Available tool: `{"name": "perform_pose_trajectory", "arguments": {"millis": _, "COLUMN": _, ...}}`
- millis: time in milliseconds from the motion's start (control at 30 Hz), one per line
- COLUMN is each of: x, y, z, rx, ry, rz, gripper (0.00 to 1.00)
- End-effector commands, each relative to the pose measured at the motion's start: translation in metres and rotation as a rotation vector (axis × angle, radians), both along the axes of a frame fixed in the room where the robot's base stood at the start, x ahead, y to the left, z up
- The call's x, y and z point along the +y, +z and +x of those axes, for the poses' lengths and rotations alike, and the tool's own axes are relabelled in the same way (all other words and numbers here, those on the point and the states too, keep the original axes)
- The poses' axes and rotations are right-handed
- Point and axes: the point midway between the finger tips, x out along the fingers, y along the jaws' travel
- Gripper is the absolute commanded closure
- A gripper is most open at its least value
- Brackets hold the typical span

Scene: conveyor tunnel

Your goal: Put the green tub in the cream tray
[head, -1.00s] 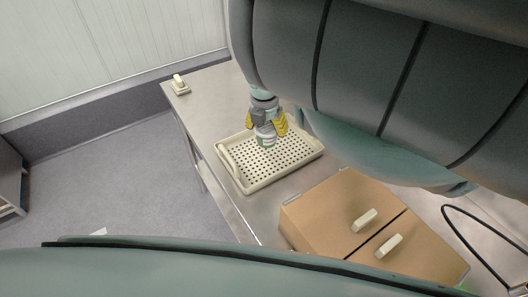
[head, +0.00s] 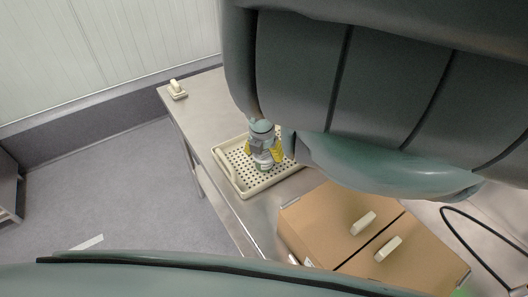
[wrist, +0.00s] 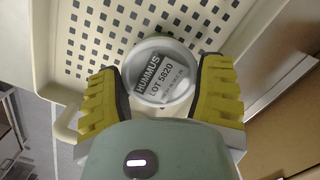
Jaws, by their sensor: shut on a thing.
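The green tub (head: 264,166) is held upright between the yellow fingers of my gripper (head: 263,156). In the wrist view its pale round lid, labelled HUMMUS LOT 5820 (wrist: 161,75), sits between the two fingers (wrist: 160,85). The cream tray (head: 231,180), with a perforated floor and a raised rim, lies on the steel counter. The tub is over or on the tray's floor near its middle; I cannot tell whether it touches. The tray also shows behind the tub in the wrist view (wrist: 50,45). My arm hides the tray's right end.
A brown two-panel box (head: 320,215) with two cream handles stands close to the tray's right. A small cream item (head: 177,91) is at the counter's far left corner. Bare steel counter (head: 205,110) lies between that item and the tray.

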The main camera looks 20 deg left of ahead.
Motion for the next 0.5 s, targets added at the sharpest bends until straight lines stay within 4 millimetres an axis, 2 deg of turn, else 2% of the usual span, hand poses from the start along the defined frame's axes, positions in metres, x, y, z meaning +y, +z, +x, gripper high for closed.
{"name": "perform_pose_trajectory", "arguments": {"millis": 400, "x": 0.0003, "y": -0.0042, "z": 0.0006, "rx": -0.002, "ry": 0.000, "rz": 0.001, "gripper": 0.73}}
{"name": "perform_pose_trajectory", "arguments": {"millis": 433, "x": 0.0003, "y": -0.0026, "z": 0.0004, "rx": -0.002, "ry": 0.000, "rz": 0.001, "gripper": 0.24}}
{"name": "perform_pose_trajectory", "arguments": {"millis": 500, "x": 0.0003, "y": -0.0023, "z": 0.0004, "rx": -0.002, "ry": 0.000, "rz": 0.001, "gripper": 0.17}}
